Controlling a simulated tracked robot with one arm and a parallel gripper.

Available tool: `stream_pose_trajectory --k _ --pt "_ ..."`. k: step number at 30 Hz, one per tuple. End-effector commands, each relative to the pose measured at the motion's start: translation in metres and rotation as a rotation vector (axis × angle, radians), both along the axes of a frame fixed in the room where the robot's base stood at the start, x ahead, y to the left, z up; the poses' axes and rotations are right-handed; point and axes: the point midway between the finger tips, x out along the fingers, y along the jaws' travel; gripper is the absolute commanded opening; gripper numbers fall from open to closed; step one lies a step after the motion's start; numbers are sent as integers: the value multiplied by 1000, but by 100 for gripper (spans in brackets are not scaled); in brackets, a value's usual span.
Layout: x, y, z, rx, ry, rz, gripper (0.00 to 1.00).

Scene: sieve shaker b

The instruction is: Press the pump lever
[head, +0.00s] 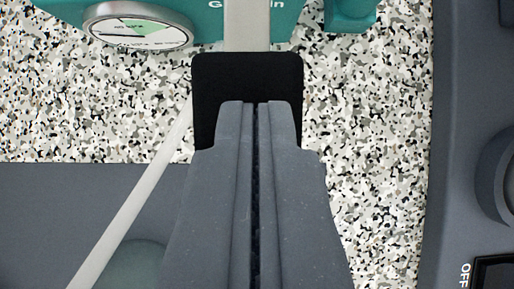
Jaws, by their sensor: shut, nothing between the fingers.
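The pump lever shows as a light metal bar (247,27) running down from the top centre, with a black end pad (247,75). My gripper (256,104) is shut and empty. Its fingertips overlap the lower part of the black pad in the picture and hide it. I cannot tell whether the tips touch the pad. The lever's bar enters a teal pump body (285,20) at the top edge, which is cut off by the frame.
A round gauge (140,25) sits at the top left beside the teal body. A pale rod or tube (135,195) slants down to the lower left over a dark grey surface (60,215). A dark housing (470,110) with an OFF marking stands at the right. Speckled countertop (370,110) lies bare between.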

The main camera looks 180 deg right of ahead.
Motion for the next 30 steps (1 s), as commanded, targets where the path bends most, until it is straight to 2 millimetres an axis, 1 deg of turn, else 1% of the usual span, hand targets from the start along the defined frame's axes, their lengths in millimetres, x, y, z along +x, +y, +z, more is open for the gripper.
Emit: stream_pose_trajectory --k 1,3,5,8,11,15,20,27,30 --pt "-3 2 -6 3 14 2 0" --pt "-3 2 -6 4 16 3 0" --pt "-3 2 -6 4 16 3 0" --pt "-3 2 1 4 15 3 0" --pt "-4 2 14 3 11 3 0" --pt "-5 1 44 -1 -3 1 0" --pt "-19 1 65 -1 -3 1 0" --pt "-39 1 100 -1 -5 1 0" --pt "-47 1 110 0 -1 1 0"
